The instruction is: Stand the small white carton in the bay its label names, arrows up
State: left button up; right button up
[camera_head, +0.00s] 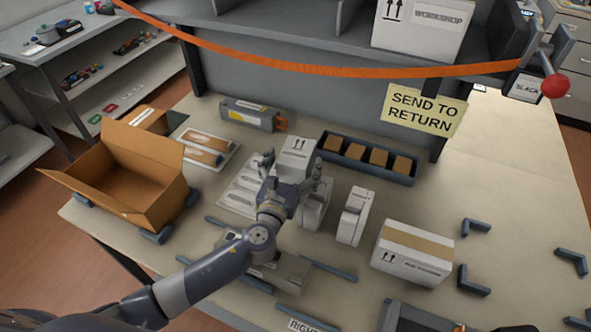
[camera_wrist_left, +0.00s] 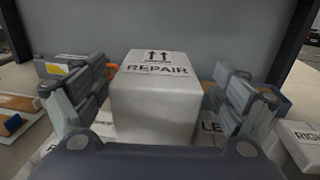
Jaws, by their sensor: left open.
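The small white carton (camera_head: 297,150) is among other white cartons at the middle of the table. In the left wrist view the carton (camera_wrist_left: 155,105) shows REPAIR and two arrows on its upper face, the arrows pointing away from me. The face towards me is blank, so it seems to lie on its back. My left gripper (camera_head: 292,168) is open, with one finger on each side of the carton. In the left wrist view the fingers (camera_wrist_left: 160,92) look apart from it. My right gripper is not in view.
White cartons (camera_head: 354,215) stand right of the gripper, beside a larger one (camera_head: 412,253). A blue tray (camera_head: 400,175) of brown blocks lies behind. An open cardboard box (camera_head: 150,190) stands left. Corner brackets (camera_head: 475,227) mark bays at right. A SEND TO RETURN sign (camera_head: 424,110) hangs behind.

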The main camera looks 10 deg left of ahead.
aim_at(303, 139)
pick_arm(q)
jog(key=shift+w+f, duration=0.1)
jog(key=shift+w, duration=1.6)
jog(key=c, duration=2.1)
jog(key=shift+o, duration=0.2)
